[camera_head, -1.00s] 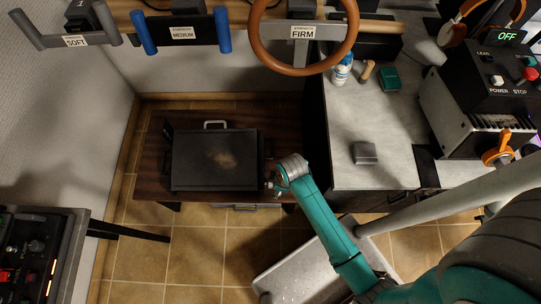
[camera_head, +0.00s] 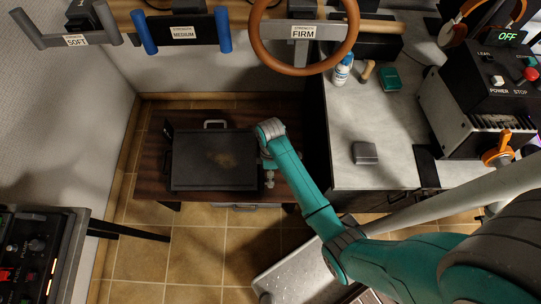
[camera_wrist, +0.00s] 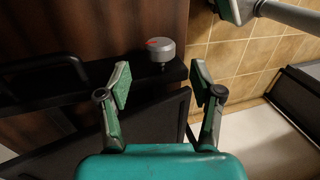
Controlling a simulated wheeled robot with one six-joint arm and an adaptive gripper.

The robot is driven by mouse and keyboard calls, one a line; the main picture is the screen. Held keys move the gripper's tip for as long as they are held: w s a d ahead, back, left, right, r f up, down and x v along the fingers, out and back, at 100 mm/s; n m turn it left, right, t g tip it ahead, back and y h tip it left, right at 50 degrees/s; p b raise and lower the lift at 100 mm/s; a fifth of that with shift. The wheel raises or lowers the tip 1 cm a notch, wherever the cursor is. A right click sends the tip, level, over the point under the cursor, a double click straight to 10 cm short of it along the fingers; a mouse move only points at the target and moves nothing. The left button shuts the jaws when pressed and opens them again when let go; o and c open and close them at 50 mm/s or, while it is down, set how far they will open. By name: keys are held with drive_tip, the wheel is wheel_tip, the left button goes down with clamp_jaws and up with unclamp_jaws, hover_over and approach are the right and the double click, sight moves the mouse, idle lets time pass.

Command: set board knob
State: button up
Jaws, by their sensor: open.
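The knob (camera_wrist: 160,50) is a round grey cap with a red mark on its top, at the upper middle of the wrist view. It stands at the edge of a dark wooden surface, next to a black bar. My gripper (camera_wrist: 161,83) is open and empty, its two green-padded fingers spread. The knob appears between and beyond the fingertips, with no contact visible. In the head view, the black board (camera_head: 213,160) lies on a wooden table (camera_head: 150,170), and my wrist is at its right side. I cannot clearly tell the knob from my gripper there.
A dark panel edge (camera_wrist: 150,125) lies below the fingers in the wrist view. A grey counter (camera_head: 370,130) with a bottle (camera_head: 342,70) and a small grey box (camera_head: 364,153) stands right of the table. A steering wheel (camera_head: 303,62) hangs above. Tiled floor (camera_head: 195,250) is in front.

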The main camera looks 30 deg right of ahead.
drive_tip(key=shift+x, duration=2.7)
drive_tip(key=shift+c, duration=0.2)
drive_tip(key=c, duration=1.1)
